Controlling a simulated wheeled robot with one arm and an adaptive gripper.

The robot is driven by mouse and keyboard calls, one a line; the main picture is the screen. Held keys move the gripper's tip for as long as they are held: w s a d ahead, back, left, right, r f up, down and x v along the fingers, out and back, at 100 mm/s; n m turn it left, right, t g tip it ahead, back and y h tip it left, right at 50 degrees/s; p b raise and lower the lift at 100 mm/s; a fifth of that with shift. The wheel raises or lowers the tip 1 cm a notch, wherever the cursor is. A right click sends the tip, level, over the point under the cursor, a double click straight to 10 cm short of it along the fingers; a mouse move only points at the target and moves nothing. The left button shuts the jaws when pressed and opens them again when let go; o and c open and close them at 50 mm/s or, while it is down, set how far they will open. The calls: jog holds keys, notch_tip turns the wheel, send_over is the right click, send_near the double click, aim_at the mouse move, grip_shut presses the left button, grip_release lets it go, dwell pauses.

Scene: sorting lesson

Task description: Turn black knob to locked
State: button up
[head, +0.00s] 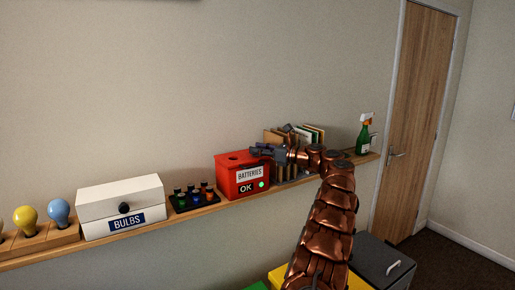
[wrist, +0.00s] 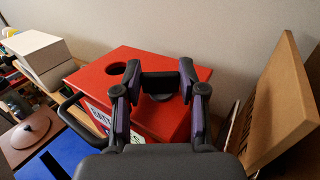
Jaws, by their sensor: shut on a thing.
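A red box (head: 227,181) labelled BATTERIES stands on the wall shelf, with a round hole in its top. In the wrist view, the red box (wrist: 92,79) has a black bar-shaped knob (wrist: 160,82) on top, right of the hole, with a rounded dark base under it. My gripper (wrist: 159,78) is shut on this knob, one finger at each end of the bar. In the head view my gripper (head: 259,151) is at the box's upper right, and it hides the knob there. I cannot read any locked mark beside the knob.
A white BULBS box (head: 105,197) with a round black knob and a dark rack (head: 194,200) of small bottles stand to the left. Upright folders (head: 314,133) stand close on the right, with a green spray bottle (head: 363,139) beyond. The wall (head: 200,80) is close behind.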

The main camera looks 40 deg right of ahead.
jog(key=shift+n+g+y, duration=0.5)
jog(key=shift+n+y, duration=0.1)
jog(key=shift+y, duration=0.2)
dwell(0.4)
jog(key=o, duration=1.2)
jog(key=shift+c, duration=0.2)
jog(key=shift+d, duration=0.1)
jog(key=v, duration=1.2)
